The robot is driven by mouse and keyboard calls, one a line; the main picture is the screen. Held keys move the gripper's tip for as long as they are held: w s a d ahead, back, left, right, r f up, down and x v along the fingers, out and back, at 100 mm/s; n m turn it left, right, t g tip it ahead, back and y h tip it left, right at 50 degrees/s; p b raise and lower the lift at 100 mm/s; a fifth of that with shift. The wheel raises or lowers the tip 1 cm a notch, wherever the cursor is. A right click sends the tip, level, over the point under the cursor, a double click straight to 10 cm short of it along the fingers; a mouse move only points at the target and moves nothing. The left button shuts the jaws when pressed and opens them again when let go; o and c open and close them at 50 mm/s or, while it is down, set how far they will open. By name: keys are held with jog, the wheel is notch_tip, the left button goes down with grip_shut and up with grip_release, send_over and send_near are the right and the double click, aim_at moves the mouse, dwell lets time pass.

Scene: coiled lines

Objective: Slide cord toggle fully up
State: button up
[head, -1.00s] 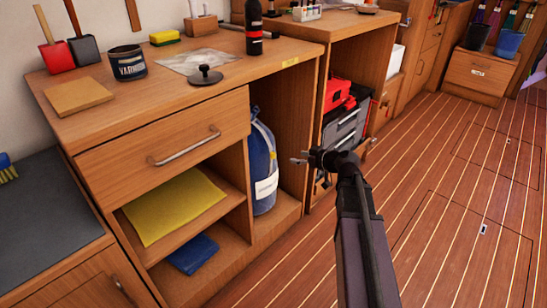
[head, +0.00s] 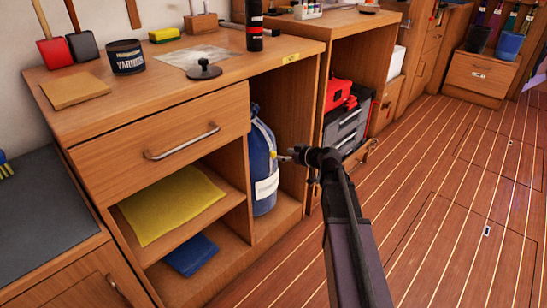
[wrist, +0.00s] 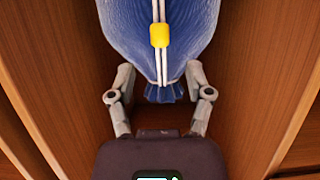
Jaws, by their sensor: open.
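A blue bag (head: 264,150) with a white label stands in the open cubby of the wooden cabinet. The wrist view shows the bag (wrist: 120,30) with a white double cord running along it and a yellow cord toggle (wrist: 160,36) on the cord. Below the toggle the bag narrows to a tied, gathered neck. My gripper (head: 284,156) is at the front of the cubby, close to the bag's right side in the head view. In the wrist view my gripper (wrist: 160,85) is open, its fingers on either side of the gathered neck, with the toggle beyond the fingertips.
Wooden cubby walls (wrist: 40,60) flank the bag on both sides. A drawer with a metal handle (head: 182,142) and a shelf with a yellow cloth (head: 172,205) are to the left. A grey and red toolbox (head: 345,125) is to the right. The plank floor is clear.

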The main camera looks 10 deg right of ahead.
aim_at(275, 153)
jog(key=shift+b+x, duration=1.1)
jog(key=shift+x, duration=2.35)
grip_shut()
